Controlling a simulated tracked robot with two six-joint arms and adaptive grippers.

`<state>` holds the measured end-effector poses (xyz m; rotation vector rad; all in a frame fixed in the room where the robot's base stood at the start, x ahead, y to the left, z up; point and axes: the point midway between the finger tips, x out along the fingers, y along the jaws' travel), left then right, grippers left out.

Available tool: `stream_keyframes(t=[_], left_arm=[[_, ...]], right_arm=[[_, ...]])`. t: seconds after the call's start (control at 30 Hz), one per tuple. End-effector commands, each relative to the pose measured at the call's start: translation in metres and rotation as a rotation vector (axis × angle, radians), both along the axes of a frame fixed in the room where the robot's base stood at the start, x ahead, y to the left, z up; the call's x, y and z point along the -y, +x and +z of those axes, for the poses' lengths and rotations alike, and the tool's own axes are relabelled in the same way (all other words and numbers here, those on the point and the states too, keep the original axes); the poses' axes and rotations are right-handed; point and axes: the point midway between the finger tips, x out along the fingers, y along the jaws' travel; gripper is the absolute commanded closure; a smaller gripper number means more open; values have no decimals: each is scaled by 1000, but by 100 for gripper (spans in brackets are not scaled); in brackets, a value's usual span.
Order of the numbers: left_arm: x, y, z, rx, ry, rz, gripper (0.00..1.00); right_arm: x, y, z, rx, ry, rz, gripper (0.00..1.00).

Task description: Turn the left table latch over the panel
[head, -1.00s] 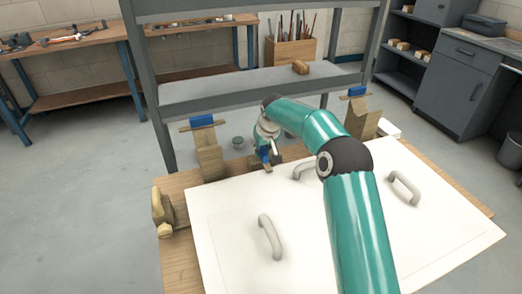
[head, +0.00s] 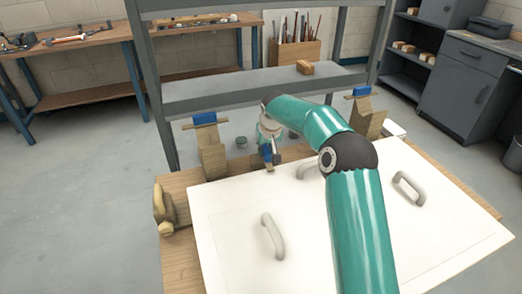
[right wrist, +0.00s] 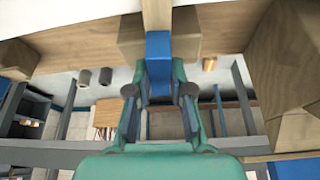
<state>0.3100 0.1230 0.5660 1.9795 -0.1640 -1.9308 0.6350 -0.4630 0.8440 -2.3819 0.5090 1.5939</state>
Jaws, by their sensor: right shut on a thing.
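A table latch with a blue handle (right wrist: 158,62) and a wooden bar (right wrist: 155,14) sits on a low wooden block (right wrist: 187,42) at the far edge of the table. The white panel (head: 340,250) lies flat on the table. In the right wrist view the bar points from the handle toward the panel and reaches across its edge. My right gripper (right wrist: 158,92) is shut on the blue handle. In the head view, the right gripper (head: 270,154) partly hides this latch. My left gripper is in neither current view.
Tall wooden posts with blue-topped crossbars stand left (head: 211,155) and right (head: 370,120) of the gripper. A wooden block with a pale piece (head: 164,207) is at the table's left edge. Grey handles (head: 272,236) rise from the panel. A grey shelf rack (head: 250,88) stands behind.

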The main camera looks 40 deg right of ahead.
Motion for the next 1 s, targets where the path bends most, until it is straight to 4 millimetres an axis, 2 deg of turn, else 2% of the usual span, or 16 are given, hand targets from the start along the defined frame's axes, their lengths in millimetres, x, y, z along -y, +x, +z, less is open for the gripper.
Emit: stream_keyframes(t=[0.1,0.13,0.27,0.67,0.83,1.0], left_arm=[[0,0,0,0,0,0,54],[0,0,0,0,0,0,54],[0,0,0,0,0,0,54],[0,0,1,0,0,0,54],[0,0,1,0,0,0,54],[0,0,1,0,0,0,54]], right_arm=[[0,0,0,2,0,-1,100],[1,0,0,2,0,-1,74],[1,-1,0,2,1,-1,54],[0,-3,5,2,1,-1,54],[-3,-10,26,5,0,-2,54],[-8,-22,57,4,1,-2,54]])
